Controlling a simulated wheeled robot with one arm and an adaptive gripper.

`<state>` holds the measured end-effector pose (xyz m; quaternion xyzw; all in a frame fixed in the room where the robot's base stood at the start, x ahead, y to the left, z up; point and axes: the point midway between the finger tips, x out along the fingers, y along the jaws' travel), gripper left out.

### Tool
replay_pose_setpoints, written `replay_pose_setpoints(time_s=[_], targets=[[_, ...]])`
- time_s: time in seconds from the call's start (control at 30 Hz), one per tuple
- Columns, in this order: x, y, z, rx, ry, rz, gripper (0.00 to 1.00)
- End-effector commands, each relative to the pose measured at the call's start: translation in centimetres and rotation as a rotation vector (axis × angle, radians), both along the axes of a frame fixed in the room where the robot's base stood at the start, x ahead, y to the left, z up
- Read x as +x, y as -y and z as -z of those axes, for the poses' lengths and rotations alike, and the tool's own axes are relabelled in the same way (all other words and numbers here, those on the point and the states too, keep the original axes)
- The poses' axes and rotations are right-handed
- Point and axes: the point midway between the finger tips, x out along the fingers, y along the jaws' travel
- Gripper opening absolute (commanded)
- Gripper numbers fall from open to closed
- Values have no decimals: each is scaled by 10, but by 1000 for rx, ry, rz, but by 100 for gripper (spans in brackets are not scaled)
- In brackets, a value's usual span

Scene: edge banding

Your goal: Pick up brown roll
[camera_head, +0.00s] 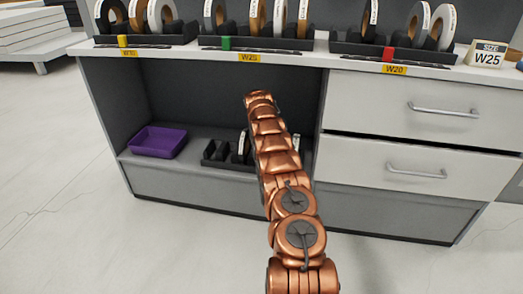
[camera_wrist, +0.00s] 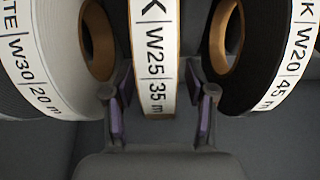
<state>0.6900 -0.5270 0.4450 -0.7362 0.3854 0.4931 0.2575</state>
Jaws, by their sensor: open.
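In the wrist view my gripper (camera_wrist: 160,103) is open, with one finger on each side of a narrow roll (camera_wrist: 156,50) labelled W25, 35 m. Both fingers look apart from it. A white label strip covers most of its visible face. Thin tan edges show beside the label, but its body colour is hard to tell. In the head view my gripper is hidden beyond my copper arm. Brown rolls show in the counter-top racks, one at the left (camera_head: 137,12) and one in the middle (camera_head: 303,20).
A white W30 roll (camera_wrist: 62,50) and a black W20 roll (camera_wrist: 255,55) stand close on either side of my fingers. In the head view, a purple tray (camera_head: 158,142) and a dark rack (camera_head: 215,155) sit on the lower shelf. Drawers (camera_head: 400,165) are at the right.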

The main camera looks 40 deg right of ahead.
Motion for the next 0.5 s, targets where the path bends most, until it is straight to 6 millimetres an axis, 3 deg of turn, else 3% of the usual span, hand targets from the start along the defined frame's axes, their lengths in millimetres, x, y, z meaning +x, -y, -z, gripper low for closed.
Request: replay_pose_setpoints(time_s=[0.17, 0.5], targets=[[0, 0, -1, -1, 1, 0, 53], [0, 0, -1, 0, 1, 0, 18]])
